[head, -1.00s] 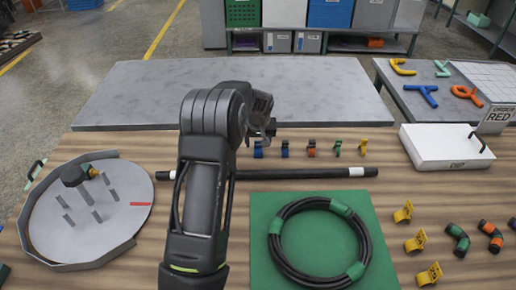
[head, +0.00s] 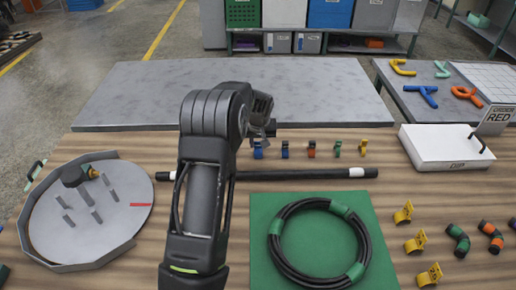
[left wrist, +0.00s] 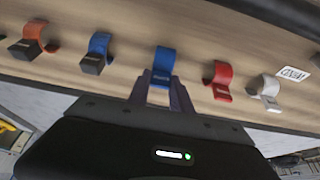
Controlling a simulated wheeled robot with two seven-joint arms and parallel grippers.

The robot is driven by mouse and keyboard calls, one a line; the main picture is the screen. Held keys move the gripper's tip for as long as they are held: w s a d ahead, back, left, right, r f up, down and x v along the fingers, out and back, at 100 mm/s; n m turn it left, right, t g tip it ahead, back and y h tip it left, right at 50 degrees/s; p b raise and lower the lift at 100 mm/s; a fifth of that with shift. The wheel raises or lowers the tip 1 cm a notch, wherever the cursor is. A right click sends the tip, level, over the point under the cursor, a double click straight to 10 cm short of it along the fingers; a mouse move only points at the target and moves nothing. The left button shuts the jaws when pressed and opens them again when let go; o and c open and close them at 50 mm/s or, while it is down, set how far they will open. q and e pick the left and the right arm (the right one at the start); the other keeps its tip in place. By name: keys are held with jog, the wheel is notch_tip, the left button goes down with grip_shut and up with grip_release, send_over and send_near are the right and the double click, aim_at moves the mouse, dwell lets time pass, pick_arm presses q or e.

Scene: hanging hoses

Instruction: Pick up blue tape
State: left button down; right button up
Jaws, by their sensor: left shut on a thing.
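The blue tape (left wrist: 164,62) is a curled strip with a small printed label, standing on the wooden table in the left wrist view. My left gripper (left wrist: 160,88) is shut on its near end. In the head view, the left gripper (head: 262,135) is partly hidden by my own arm, right above the blue tape (head: 258,151) at the left end of the visible row. The tape appears still at table level. A second, darker blue piece (left wrist: 98,48) with a black end stands beside it. My right gripper is not in view.
An orange piece (left wrist: 33,40), a red piece (left wrist: 221,80) and a white piece (left wrist: 267,90) stand in the same row. A black bar (head: 300,174) lies close in front. A coiled hose (head: 283,250) rests on a green mat (head: 262,205). The grey table (head: 240,85) behind is clear.

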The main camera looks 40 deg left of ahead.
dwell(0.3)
pick_arm(q)
notch_tip(320, 180, up, 10)
jog(key=p, duration=0.5)
dwell(0.4)
jog(key=c, duration=1.8)
grip_release()
grip_shut()
